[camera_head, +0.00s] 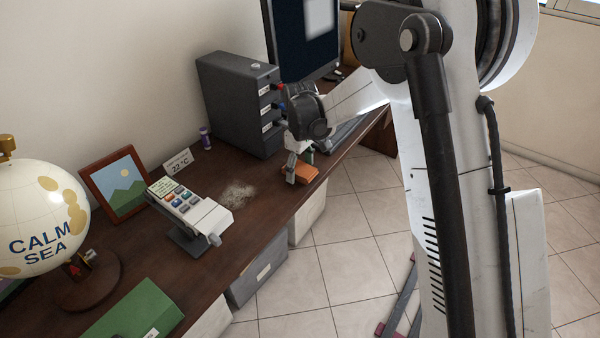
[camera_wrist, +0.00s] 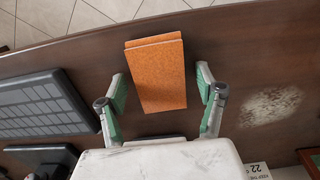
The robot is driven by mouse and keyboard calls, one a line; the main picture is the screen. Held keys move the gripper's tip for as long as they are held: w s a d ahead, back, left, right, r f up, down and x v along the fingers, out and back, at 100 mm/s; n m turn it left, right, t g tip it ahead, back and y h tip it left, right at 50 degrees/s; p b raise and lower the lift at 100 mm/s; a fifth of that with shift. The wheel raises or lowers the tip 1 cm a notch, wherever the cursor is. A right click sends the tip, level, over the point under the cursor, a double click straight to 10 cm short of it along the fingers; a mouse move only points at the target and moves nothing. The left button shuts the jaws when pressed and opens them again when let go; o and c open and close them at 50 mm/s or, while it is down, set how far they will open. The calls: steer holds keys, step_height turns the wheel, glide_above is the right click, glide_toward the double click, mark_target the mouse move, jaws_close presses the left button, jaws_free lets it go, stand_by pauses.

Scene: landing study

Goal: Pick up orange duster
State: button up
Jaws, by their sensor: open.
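The orange duster (camera_head: 306,171) lies on the dark wooden desk (camera_head: 262,198) near its front edge. In the wrist view the orange duster (camera_wrist: 157,75) shows as a flat orange block between the two fingers. My gripper (camera_wrist: 161,88) is open, with one green-padded finger on each side of the duster and a visible gap at both sides. In the head view my gripper (camera_head: 296,165) is low over the duster. I cannot tell how far the fingertips are above the desk.
A pale dust patch (camera_head: 238,193) lies beside the duster. A keyboard (camera_wrist: 45,103) is on the other side. A dark drawer unit (camera_head: 238,100), a label-printer-like device (camera_head: 188,210), a picture frame (camera_head: 117,184) and a globe (camera_head: 40,215) stand along the desk. The floor is tiled.

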mark_target(300, 168)
steer(key=shift+c, duration=0.5)
steer(key=c, duration=1)
steer(key=shift+r, duration=0.15)
steer(key=shift+r, duration=0.5)
step_height(300, 168, up, 3)
steer(key=shift+p, duration=0.5)
steer(key=s+a+r, duration=0.2)
steer(key=s, duration=0.1)
steer(key=s+a+r+p, duration=0.1)
steer(key=s+a+r, duration=0.1)
steer(key=s+a, duration=0.1)
steer(key=s+a+r, duration=0.2)
steer(key=s, duration=0.1)
steer(key=shift+a+r, duration=0.35)
steer(key=shift+r, duration=0.05)
